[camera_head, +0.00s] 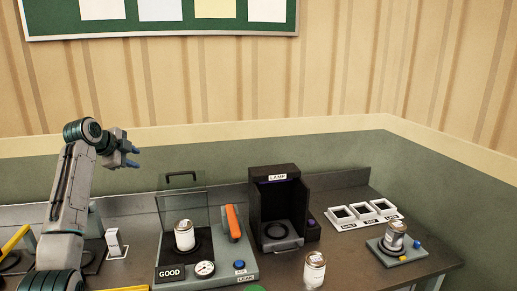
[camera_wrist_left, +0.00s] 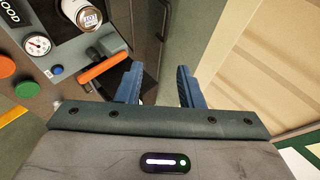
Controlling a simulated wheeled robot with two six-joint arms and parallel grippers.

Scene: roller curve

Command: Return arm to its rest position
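My left gripper (camera_head: 133,156) is raised above the bench at the left of the head view, with my arm bent up from the lower left. Its blue fingers point right, and nothing is in contact with them. In the left wrist view the two blue fingers of the gripper (camera_wrist_left: 157,82) stand apart with an empty gap between them. My right arm and gripper are in neither view.
Below and right stands a tester labelled GOOD (camera_head: 171,273) with a can (camera_head: 184,236), clear cover, gauge and orange lever (camera_head: 233,222). Right of it are a black LAMP box (camera_head: 277,205), a loose can (camera_head: 314,269), a white three-slot tray (camera_head: 364,215) and a can on a grey stand (camera_head: 395,235).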

